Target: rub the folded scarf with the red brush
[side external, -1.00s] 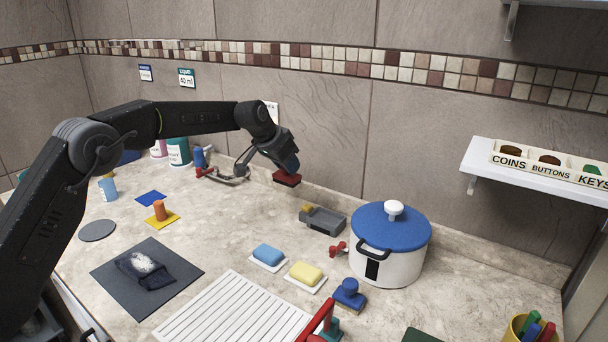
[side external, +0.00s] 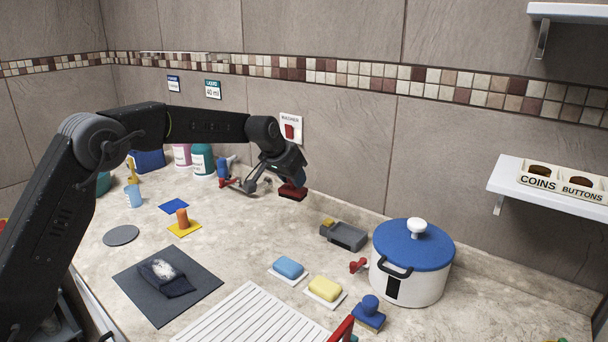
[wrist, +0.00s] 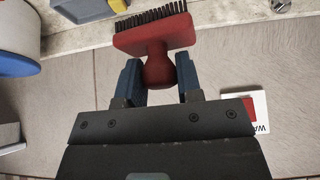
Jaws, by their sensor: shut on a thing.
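The red brush (side external: 292,192) is held in my gripper (side external: 280,180) above the back of the counter, near the wall. In the wrist view, the blue fingers of my gripper (wrist: 160,82) are shut on the red knob of the brush (wrist: 153,38), and its dark bristles point away from the gripper. The folded scarf (side external: 178,286) is dark navy with a white patch on top. It lies on a dark grey mat (side external: 140,291) at the front left, well apart from the brush.
A grey tray (side external: 345,236) and a white pot with a blue lid (side external: 412,245) stand right of the brush. A blue sponge (side external: 288,266), a yellow sponge (side external: 324,288) and a blue stamp (side external: 369,312) lie in front. A white slatted rack (side external: 250,318) lies right of the mat.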

